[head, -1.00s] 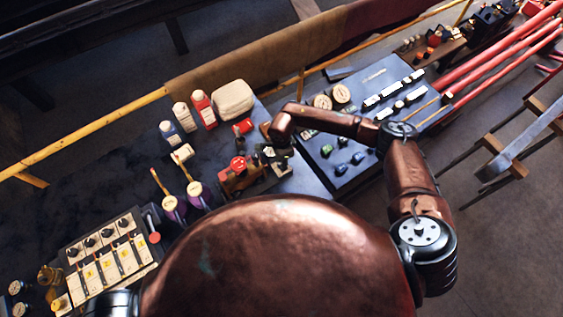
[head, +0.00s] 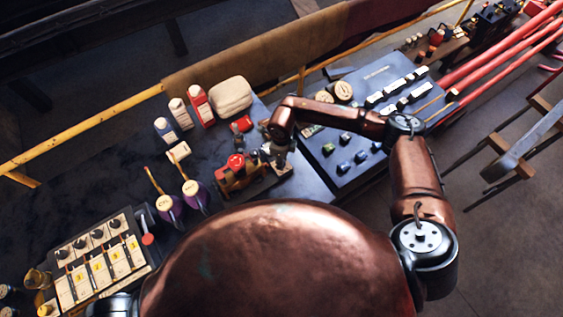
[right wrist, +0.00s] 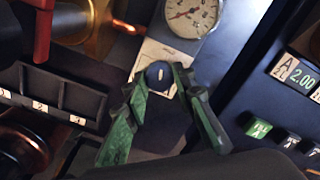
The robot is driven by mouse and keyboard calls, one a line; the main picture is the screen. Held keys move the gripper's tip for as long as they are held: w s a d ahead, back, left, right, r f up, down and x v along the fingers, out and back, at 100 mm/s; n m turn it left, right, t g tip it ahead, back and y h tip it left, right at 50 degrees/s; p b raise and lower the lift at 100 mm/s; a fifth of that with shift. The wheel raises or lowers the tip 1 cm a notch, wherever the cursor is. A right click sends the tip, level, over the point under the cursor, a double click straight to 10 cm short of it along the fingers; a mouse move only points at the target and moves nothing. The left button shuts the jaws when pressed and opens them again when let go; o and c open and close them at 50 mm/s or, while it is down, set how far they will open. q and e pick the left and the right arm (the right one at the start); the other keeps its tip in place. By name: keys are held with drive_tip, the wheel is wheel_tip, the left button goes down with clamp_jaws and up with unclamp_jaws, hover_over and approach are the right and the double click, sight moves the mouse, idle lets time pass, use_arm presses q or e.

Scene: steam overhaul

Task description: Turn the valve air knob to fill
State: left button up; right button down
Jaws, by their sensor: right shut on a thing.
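The dark round knob (right wrist: 159,75) with a pale pointer mark sits on a pale label plate (right wrist: 153,54) in the right wrist view. The mark points roughly up in the picture; the plate's lettering is too small to read. My right gripper (right wrist: 161,83), with green fingers, is shut on the knob, one finger on each side. In the head view my right gripper (head: 275,155) is beside the red and brass valve assembly (head: 238,172), and the knob is hidden there. My left gripper is out of view.
A round gauge (right wrist: 190,14) stands just above the knob. A blue panel (head: 350,140) with knobs and labels is close on the right. Bottles (head: 201,105), a beige bag (head: 231,95) and purple pots (head: 194,196) stand around the valve. A switch box (head: 100,262) is at lower left.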

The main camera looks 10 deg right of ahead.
drive_tip(key=m+b, duration=0.2)
drive_tip(key=m, duration=0.2)
drive_tip(key=shift+f+m, duration=0.1)
drive_tip(key=shift+m, duration=0.3)
drive_tip(key=m+b, duration=0.1)
drive_tip(key=m, duration=0.2)
drive_tip(key=shift+m, duration=0.3)
drive_tip(key=m, duration=0.3)
drive_tip(key=shift+m+b, duration=0.3)
drive_tip(key=shift+b, duration=0.05)
drive_tip(key=shift+m, duration=1.8)
drive_tip(key=c, duration=1.6)
unclamp_jaws()
